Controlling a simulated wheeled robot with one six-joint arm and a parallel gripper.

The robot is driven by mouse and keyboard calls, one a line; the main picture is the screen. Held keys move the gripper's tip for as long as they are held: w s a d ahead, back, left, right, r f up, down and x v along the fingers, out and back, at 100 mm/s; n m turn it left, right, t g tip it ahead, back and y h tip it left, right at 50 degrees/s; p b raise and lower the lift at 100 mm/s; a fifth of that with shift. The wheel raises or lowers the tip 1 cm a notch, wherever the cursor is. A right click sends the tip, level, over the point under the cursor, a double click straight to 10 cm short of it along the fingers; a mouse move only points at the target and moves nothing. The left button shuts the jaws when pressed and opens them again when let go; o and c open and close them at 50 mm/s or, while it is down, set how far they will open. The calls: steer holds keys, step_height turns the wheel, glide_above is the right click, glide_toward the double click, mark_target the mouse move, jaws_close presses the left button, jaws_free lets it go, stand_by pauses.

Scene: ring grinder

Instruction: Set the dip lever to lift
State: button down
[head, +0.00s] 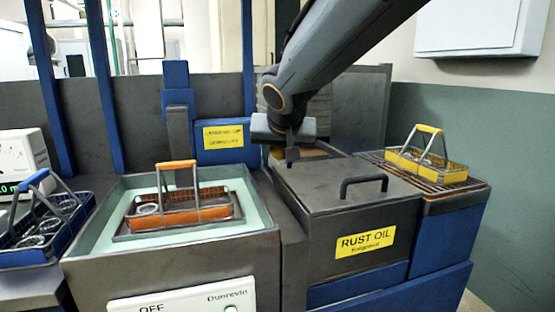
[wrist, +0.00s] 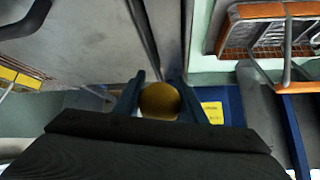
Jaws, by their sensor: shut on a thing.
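My gripper (head: 292,150) is at the back, between the open bath and the lidded rust oil tank. In the wrist view its two fingers (wrist: 159,88) are shut on a round yellow-brown knob (wrist: 160,101), which I take for the dip lever's knob. The lever's shaft and its setting cannot be made out.
An orange-handled basket (head: 198,213) sits in the pale green bath (head: 100,232) at left. The rust oil tank lid (head: 320,196) has a raised black handle (head: 363,181). A yellow basket (head: 443,170) stands on the rack at right, a blue-handled basket (head: 72,207) at far left.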

mark_target(280, 149)
steer(key=shift+w+f+b, duration=0.1)
steer(key=shift+f+b, duration=0.25)
steer(key=shift+f, duration=0.05)
steer(key=shift+a, duration=0.1)
steer(key=c, duration=1.2)
jaws_free()
steer(key=shift+w, duration=0.1)
steer(key=shift+o, duration=0.2)
steer(key=shift+p+v, duration=0.3)
steer(key=shift+v, duration=3.55)
